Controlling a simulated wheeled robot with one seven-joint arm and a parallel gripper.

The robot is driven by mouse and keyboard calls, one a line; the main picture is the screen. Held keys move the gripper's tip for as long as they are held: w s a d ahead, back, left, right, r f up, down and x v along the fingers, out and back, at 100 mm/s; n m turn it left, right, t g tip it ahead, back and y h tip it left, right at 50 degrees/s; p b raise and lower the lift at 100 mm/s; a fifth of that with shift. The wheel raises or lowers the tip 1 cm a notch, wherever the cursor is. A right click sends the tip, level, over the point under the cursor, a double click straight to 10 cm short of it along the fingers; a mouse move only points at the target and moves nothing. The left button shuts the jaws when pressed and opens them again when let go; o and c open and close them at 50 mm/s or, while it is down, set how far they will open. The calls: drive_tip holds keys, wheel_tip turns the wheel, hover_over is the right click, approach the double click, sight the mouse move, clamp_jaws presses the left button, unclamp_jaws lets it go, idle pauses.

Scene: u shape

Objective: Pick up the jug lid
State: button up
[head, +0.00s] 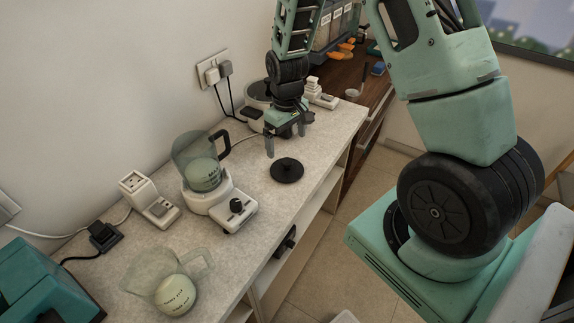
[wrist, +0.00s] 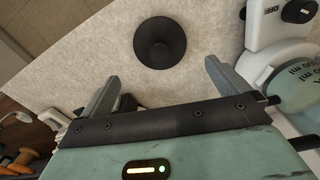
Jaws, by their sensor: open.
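The jug lid (head: 287,170) is a round black disc with a raised knob in its middle. It lies flat on the speckled counter near the front edge. In the wrist view the lid (wrist: 160,42) is ahead of my gripper, knob towards the camera. My gripper (head: 285,146) is open and empty, a little above the counter beside the lid. In the wrist view its two fingers (wrist: 160,82) are spread wide, with the lid beyond their tips and not touching.
A glass jug (head: 199,166) stands on a white base (head: 222,203) left of the lid. White plug sockets (head: 150,198) and a teal box (head: 42,285) lie further left. The counter around the lid is clear.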

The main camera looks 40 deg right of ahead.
sight(287, 160)
wheel_tip(287, 160, down, 4)
drive_tip(key=shift+f+p, duration=0.25)
drive_tip(key=shift+p, duration=0.3)
drive_tip(key=shift+f+p, duration=1.45)
drive_tip(key=shift+f, duration=1.15)
drive_tip(key=c, duration=0.7)
